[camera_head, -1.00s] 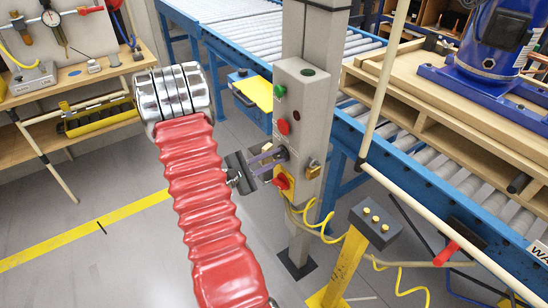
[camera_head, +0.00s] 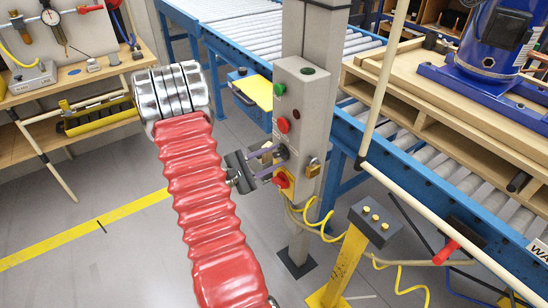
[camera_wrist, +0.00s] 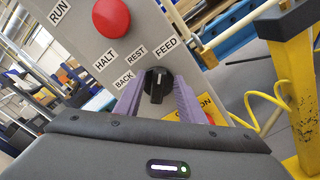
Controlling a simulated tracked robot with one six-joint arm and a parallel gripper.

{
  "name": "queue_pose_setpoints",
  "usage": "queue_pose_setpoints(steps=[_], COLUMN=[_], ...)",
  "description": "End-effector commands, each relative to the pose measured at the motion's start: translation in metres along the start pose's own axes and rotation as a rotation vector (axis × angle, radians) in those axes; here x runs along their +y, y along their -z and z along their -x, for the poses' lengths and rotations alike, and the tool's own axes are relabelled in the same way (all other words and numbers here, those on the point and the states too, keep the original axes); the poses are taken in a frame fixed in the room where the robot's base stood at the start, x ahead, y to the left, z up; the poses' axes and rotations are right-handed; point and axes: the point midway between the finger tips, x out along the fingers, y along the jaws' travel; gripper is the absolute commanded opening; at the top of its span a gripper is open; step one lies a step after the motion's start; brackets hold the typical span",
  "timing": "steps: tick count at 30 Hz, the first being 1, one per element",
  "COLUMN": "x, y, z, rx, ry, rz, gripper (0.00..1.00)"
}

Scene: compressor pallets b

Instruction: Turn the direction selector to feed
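The direction selector (camera_wrist: 157,86) is a black knob with a white mark, on a grey panel in the wrist view. The labels BACK, REST and FEED (camera_wrist: 165,46) arc around its left and top. Its mark points up in the picture, roughly toward FEED. My gripper (camera_wrist: 158,92) has its two purple fingers on either side of the knob, with narrow gaps showing, so it looks open. In the head view my gripper (camera_head: 267,160) is at the left side of the grey control box (camera_head: 305,115); the selector is hidden there behind the fingers.
A red HALT button (camera_head: 283,125) and a green button (camera_head: 280,90) sit above the selector. A red-and-yellow switch (camera_head: 283,180) is just below my gripper, and a padlock (camera_head: 313,168) hangs beside. A button box (camera_head: 372,223) stands on a yellow post lower right.

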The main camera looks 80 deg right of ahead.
Motion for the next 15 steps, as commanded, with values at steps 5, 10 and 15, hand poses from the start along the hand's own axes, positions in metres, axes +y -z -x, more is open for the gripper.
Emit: queue_pose_setpoints(steps=[5,10,15], x=[0.001,0.001,0.000], y=[0.001,0.001,0.001], z=[0.011,0.032,0.056], rx=[0.002,0.003,0.003], ry=[-0.002,-0.003,-0.003], rz=[0.000,0.000,0.000], gripper=[0.36,0.36,0.36])
